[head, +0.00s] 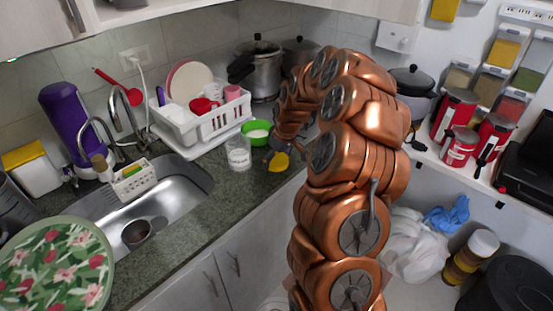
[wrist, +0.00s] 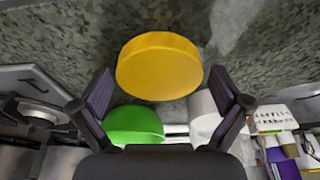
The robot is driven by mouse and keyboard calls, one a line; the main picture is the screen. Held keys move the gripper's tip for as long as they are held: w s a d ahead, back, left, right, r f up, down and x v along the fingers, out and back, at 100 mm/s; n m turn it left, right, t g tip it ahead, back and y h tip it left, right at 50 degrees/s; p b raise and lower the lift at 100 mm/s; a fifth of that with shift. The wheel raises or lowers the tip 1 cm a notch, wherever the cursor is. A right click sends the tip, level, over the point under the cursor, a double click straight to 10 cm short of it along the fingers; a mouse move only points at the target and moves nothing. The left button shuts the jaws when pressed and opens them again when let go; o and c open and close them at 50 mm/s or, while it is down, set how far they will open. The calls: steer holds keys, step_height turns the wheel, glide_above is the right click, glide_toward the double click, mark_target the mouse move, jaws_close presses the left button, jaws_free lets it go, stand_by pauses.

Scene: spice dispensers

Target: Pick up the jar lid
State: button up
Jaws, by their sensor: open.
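The yellow jar lid (head: 279,162) is at the front edge of the dark stone counter in the head view, right by my gripper (head: 274,154). In the wrist view the lid (wrist: 160,68) is a round yellow disc ahead of and between the two spread fingers of my gripper (wrist: 160,82). Gaps show between the lid and both fingers, so my gripper is open and empty. A clear jar with white contents (head: 238,155) stands left of the lid in the head view. It appears as a whitish shape (wrist: 203,115) by the right finger in the wrist view.
A green bowl (head: 256,126) stands just behind the lid and jar. A white dish rack (head: 205,128) with dishes is behind to the left, and a steel sink (head: 165,200) is further left. Pots (head: 262,70) stand at the back. Counter left of the jar is clear.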

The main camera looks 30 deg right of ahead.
steer(key=shift+f, duration=0.25)
steer(key=c, duration=0.8)
steer(key=shift+w, duration=0.1)
steer(key=shift+c, duration=0.2)
